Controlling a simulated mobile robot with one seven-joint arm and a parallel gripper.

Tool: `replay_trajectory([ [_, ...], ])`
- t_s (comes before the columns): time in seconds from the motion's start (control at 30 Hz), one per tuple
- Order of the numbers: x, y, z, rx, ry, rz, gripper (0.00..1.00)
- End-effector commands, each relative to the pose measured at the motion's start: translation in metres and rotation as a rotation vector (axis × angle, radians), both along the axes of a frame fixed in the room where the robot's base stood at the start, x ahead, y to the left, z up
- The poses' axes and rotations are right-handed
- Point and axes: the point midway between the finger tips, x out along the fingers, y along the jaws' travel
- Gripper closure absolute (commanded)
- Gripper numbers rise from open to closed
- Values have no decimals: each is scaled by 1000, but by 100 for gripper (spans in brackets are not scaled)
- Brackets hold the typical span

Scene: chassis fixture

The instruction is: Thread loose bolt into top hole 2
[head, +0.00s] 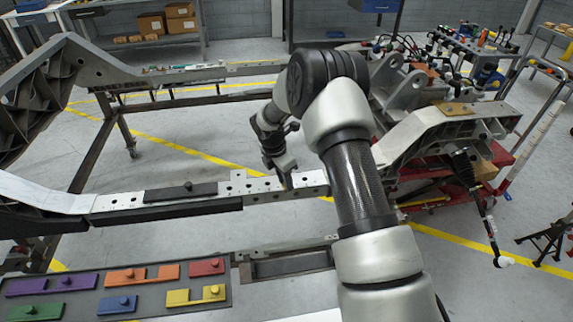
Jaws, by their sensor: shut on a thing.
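My gripper (286,178) points down at the pale plate with holes (262,184) on the near chassis rail, around the right part of that plate. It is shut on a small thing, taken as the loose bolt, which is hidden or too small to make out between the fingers. I cannot tell whether the bolt's tip is in a hole or above it. Several dark holes show in the plate left of the gripper. Which one is top hole 2 is not marked in this view.
A black plate with a bolt head (187,185) lies on the rail to the left. A dark tray (232,268) with coloured blocks and knobs stands at the front left. A tool cart (480,45) stands at the back right. Open floor shows behind the rail.

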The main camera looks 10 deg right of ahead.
Motion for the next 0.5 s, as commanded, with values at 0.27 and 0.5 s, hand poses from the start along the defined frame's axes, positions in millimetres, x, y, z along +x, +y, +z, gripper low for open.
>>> replay_trajectory([
  [0.27, 70, -13, 4, 2, -3, 649, 100],
  [0.5, 92, -19, 11, 1, 1, 892, 100],
])
